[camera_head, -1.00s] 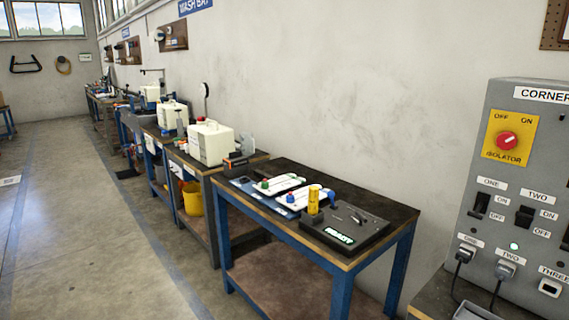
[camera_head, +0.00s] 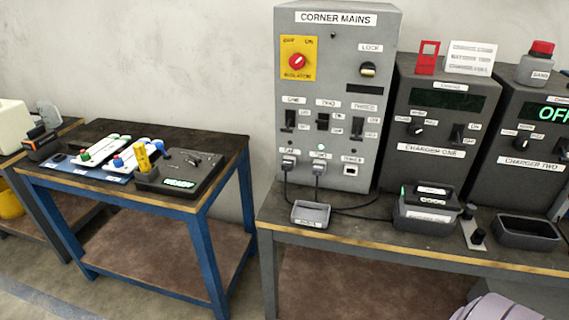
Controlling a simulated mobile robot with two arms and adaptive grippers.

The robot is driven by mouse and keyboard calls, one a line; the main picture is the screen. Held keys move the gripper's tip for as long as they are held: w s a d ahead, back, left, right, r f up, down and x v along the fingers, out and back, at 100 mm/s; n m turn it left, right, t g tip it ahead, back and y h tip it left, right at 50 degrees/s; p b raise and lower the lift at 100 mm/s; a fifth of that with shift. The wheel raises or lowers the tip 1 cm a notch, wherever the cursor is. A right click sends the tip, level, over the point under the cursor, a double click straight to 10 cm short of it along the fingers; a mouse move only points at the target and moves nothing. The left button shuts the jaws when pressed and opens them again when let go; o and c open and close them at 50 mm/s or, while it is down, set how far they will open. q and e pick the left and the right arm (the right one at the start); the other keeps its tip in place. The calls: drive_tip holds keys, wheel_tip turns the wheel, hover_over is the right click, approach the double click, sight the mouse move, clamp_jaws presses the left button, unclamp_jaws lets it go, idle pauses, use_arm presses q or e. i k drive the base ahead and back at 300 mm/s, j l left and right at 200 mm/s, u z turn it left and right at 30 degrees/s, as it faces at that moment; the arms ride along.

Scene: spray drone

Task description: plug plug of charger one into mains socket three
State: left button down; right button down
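The grey corner mains cabinet (camera_head: 334,95) stands on the bench at the middle of the head view. Mains socket three (camera_head: 351,170) is at its lower right and looks empty. Plugs sit in socket one (camera_head: 288,163) and socket two (camera_head: 319,167), with dark cables hanging down. Charger one (camera_head: 437,125) stands right of the cabinet with a dark display. A dark cable (camera_head: 365,211) runs along the bench between them. I cannot tell which plug belongs to charger one.
Charger two (camera_head: 525,140) stands at the right, its display lit. A small grey tray (camera_head: 311,214) and a grey bin (camera_head: 428,216) sit in front of the cabinet and charger one. An empty dark tray (camera_head: 527,233) is farther right. A blue-legged table (camera_head: 215,148) stands left.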

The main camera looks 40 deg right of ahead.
sight(287, 165)
drive_tip(key=z, duration=1.55)
